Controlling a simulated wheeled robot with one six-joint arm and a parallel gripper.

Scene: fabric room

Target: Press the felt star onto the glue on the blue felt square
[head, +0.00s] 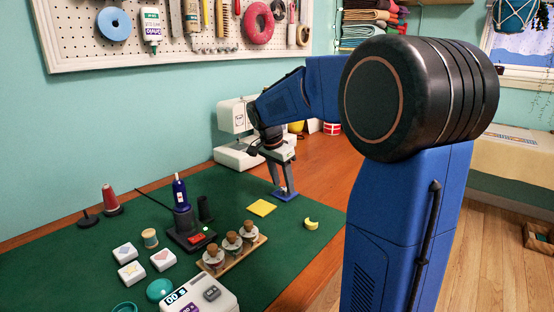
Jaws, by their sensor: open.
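The blue felt square (278,196) lies flat near the far right part of the green mat. My gripper (283,188) points down right over it, with its two fingers apart and the tips at or just above the square. A small pale patch (284,189) shows between the fingertips on the square; it is too small to tell whether it is the felt star or glue. The fingers hide part of the square. I cannot tell whether the fingertips touch anything.
A corked-bottle rack (232,257), a blue pen-like tool in a black stand (187,235), and white shape boxes (131,270) stand nearer. A sewing machine (236,125) stands behind.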

